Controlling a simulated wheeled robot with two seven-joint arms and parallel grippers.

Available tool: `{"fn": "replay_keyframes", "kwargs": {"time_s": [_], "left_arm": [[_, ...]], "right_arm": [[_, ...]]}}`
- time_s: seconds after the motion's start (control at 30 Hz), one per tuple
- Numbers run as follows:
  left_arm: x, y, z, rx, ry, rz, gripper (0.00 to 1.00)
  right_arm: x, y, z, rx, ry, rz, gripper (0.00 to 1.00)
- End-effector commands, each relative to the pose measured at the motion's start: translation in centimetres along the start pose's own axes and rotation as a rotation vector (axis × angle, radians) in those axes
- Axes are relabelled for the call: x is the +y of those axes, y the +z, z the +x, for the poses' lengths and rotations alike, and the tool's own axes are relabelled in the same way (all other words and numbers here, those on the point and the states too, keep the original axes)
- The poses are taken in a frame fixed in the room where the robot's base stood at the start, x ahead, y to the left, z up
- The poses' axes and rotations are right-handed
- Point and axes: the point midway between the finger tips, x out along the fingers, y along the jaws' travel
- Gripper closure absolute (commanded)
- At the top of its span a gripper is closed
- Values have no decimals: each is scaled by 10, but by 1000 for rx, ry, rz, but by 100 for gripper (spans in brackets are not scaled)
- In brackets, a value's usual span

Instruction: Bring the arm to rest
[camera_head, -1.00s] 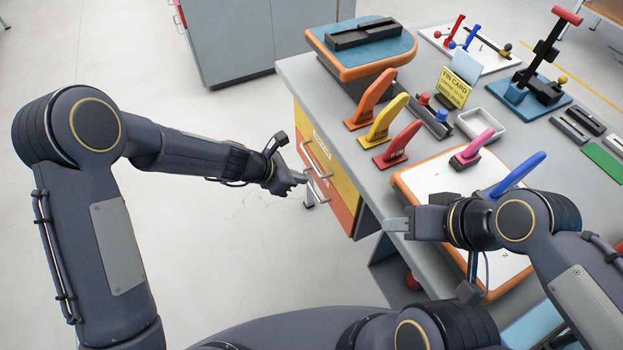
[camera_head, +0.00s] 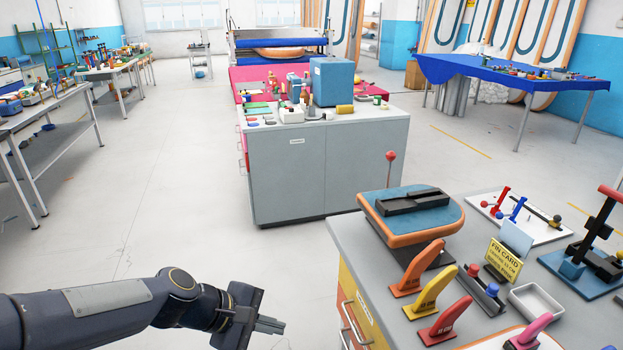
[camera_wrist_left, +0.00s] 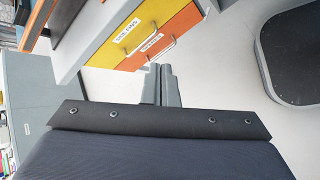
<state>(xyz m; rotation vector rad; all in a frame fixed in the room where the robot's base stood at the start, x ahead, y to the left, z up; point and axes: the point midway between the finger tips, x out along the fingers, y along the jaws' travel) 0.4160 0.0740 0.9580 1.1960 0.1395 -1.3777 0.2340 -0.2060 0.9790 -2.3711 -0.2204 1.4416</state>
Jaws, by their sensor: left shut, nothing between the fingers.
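My left arm (camera_head: 110,305) comes in low from the left in the head view. My left gripper (camera_head: 270,325) is shut and empty over the bare floor, left of the grey workbench (camera_head: 345,235) and apart from its drawers. In the left wrist view the shut fingers of the left gripper (camera_wrist_left: 161,84) point toward the yellow drawer (camera_wrist_left: 135,38) and the orange drawer (camera_wrist_left: 170,38), which look closed. My right gripper is out of view.
The workbench carries orange, yellow and red fins (camera_head: 429,294), a blue-topped board (camera_head: 415,210), a yellow fin card sign (camera_head: 503,262) and a white tray (camera_head: 536,300). A grey cabinet (camera_head: 320,170) stands behind. The floor (camera_head: 150,210) at left is clear.

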Motion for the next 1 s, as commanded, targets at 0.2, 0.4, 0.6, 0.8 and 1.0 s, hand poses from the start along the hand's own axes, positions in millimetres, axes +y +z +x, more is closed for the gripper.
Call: {"fn": "replay_keyframes", "kwargs": {"time_s": [0.2,0.4,0.6,0.8,1.0], "left_arm": [[-54,17,-96,136,-19,486,100],[-116,23,-143,280,-125,843,100],[-152,22,-160,363,-220,1019,100],[-158,21,-162,375,-239,1046,100],[-158,21,-162,375,-239,1046,100]], "right_arm": [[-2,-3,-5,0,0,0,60],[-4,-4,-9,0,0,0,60],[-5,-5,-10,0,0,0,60],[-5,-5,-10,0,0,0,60],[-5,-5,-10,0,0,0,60]]}}
